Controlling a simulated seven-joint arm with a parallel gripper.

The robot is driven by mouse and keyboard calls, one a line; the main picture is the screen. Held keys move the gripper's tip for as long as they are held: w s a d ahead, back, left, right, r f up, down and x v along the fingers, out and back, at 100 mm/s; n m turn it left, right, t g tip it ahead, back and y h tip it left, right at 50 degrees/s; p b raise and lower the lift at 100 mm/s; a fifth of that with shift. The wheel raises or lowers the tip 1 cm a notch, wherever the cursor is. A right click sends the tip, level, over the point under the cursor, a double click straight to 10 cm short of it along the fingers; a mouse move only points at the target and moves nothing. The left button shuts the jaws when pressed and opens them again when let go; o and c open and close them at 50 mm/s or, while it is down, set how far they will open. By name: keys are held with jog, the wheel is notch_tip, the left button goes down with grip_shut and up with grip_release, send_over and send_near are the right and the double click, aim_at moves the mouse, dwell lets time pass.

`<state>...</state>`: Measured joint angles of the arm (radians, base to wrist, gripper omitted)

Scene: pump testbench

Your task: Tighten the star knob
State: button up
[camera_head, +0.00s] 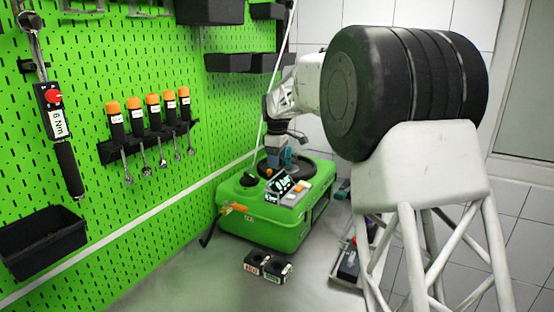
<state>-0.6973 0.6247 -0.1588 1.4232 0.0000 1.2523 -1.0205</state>
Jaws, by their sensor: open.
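The green pump unit (262,222) stands on the grey bench near the pegboard corner. A small black knob (249,181) sits at the left of its top; it is too small to tell whether it is the star knob. My gripper (281,163) points down over the top of the unit, to the right of this knob, above or at a dark round part (318,172). It is open. Its fingertips are small and partly lost against the dark part, so I cannot tell whether they touch anything.
Small labelled dark blocks (267,267) lie in front of the unit. A tray with dark items (348,262) is to its right. The green pegboard (90,70) on the left holds several orange-capped tools (154,113), a torque wrench (58,125) and a black bin (42,242).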

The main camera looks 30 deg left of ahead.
jog(key=c, duration=0.9)
